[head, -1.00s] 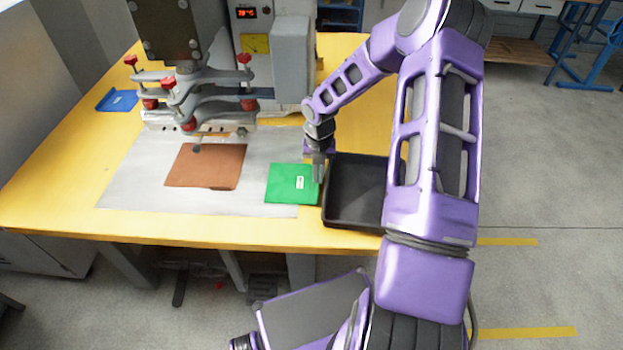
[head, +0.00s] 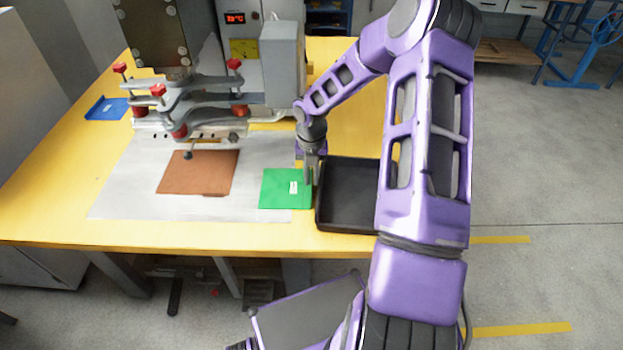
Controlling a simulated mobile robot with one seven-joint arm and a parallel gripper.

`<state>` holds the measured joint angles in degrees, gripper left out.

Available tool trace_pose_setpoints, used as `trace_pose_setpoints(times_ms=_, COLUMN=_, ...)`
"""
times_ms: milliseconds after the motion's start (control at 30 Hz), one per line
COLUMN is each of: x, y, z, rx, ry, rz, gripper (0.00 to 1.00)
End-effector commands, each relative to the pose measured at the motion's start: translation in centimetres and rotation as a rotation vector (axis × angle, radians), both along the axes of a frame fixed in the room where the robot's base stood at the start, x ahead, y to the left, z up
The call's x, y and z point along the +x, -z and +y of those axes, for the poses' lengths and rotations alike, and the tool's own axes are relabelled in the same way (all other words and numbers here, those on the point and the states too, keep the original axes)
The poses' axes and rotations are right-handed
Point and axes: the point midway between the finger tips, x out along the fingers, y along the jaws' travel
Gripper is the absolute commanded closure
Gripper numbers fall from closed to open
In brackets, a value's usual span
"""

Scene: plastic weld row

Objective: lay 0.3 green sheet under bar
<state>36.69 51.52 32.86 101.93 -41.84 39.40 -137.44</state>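The green sheet (head: 286,198), with a small white label, is left of the black tray, over the right end of the pale mat (head: 130,205). My gripper (head: 309,181) points down at the sheet's right edge. Its fingers look close together with that edge between them, though the fingertips are small in view. I cannot tell whether the sheet touches the mat or is slightly above it. The bar (head: 188,136) of the welding press is behind and left of the sheet, above the back of the mat.
A brown sheet (head: 198,173) lies on the mat in front of the bar. The black tray (head: 346,222) looks empty. Red-knobbed clamps (head: 157,90) stand above the bar.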

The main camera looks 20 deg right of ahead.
Motion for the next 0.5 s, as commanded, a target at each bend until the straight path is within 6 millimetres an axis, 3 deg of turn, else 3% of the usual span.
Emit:
trace_pose_setpoints(times_ms=300, x=0.1, y=-7.1, z=-0.1, rx=-0.002, ry=0.002, rz=-0.003, gripper=0.83)
trace_pose_setpoints(times_ms=500, x=0.0, y=-10.1, z=-0.1, rx=0.000, ry=0.002, rz=-0.001, gripper=0.83)
